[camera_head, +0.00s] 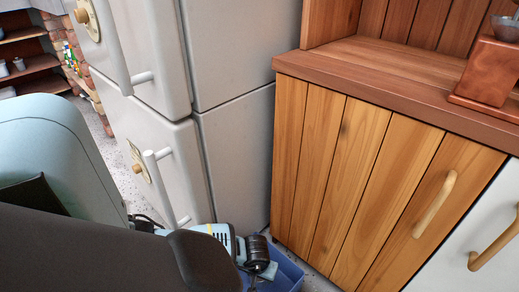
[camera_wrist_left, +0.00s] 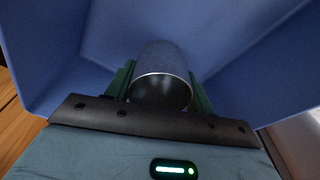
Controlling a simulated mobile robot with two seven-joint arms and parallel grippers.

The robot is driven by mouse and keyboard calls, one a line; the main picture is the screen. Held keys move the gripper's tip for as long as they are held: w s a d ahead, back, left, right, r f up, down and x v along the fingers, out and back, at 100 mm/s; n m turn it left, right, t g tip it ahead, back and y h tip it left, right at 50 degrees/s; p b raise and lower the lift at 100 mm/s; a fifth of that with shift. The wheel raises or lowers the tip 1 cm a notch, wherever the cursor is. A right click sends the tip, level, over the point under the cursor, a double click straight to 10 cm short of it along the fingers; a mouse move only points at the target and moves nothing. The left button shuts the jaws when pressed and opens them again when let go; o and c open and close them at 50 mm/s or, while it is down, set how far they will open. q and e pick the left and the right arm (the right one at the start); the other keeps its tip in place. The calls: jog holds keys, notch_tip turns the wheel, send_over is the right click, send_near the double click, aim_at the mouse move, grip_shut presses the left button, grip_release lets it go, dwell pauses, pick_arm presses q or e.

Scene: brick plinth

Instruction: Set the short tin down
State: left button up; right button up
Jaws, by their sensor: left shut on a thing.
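The short tin (camera_wrist_left: 163,62) is a grey metal cylinder in the left wrist view. My left gripper (camera_wrist_left: 161,84) is shut on it, with a green finger on each side. Blue walls of a bin (camera_wrist_left: 245,40) surround the tin and fingers. I cannot tell whether the tin touches the bin's floor. In the head view the blue bin (camera_head: 288,276) is partly visible at the bottom, beside the wooden cabinet, and my left arm reaches down to it. The tin is hidden there. My right gripper is not in view.
A wooden cabinet (camera_head: 345,170) with a brown worktop (camera_head: 390,82) stands right of the bin. A pale refrigerator (camera_head: 237,150) with bar handles stands behind it. Bare speckled floor shows at the left.

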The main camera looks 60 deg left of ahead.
pick_arm(q)
jog(key=shift+f+b, duration=0.85)
jog(key=shift+f, duration=1.05)
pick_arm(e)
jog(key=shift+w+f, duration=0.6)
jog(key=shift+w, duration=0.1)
pick_arm(q)
jog(key=shift+f, duration=0.1)
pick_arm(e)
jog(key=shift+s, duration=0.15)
pick_arm(q)
jog(key=o, duration=0.6)
jog(key=shift+c, duration=0.2)
jog(key=o, duration=0.4)
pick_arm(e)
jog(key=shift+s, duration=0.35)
